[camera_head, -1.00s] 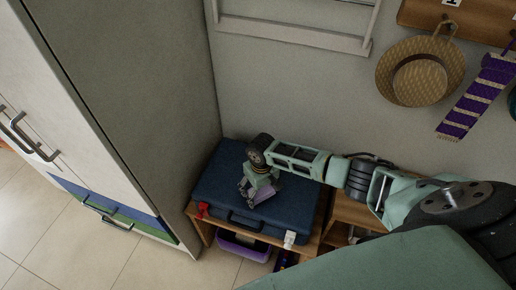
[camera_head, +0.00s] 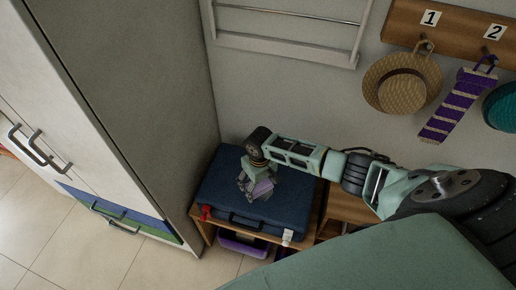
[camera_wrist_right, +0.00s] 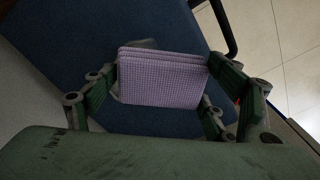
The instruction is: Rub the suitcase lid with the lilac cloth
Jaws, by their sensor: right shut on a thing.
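The dark blue suitcase (camera_head: 290,203) lies flat on a low wooden shelf, its handle and red and white tags facing the front. It also fills much of the right wrist view (camera_wrist_right: 75,52). My right gripper (camera_head: 257,186) is over the lid's left part. My left gripper is not in view.
A tall cabinet (camera_head: 130,90) stands close at the left of the suitcase. A wall rail (camera_head: 285,45) is above. A straw hat (camera_head: 402,85) and a purple striped scarf (camera_head: 458,105) hang at the right. A purple bin (camera_head: 240,245) is under the shelf.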

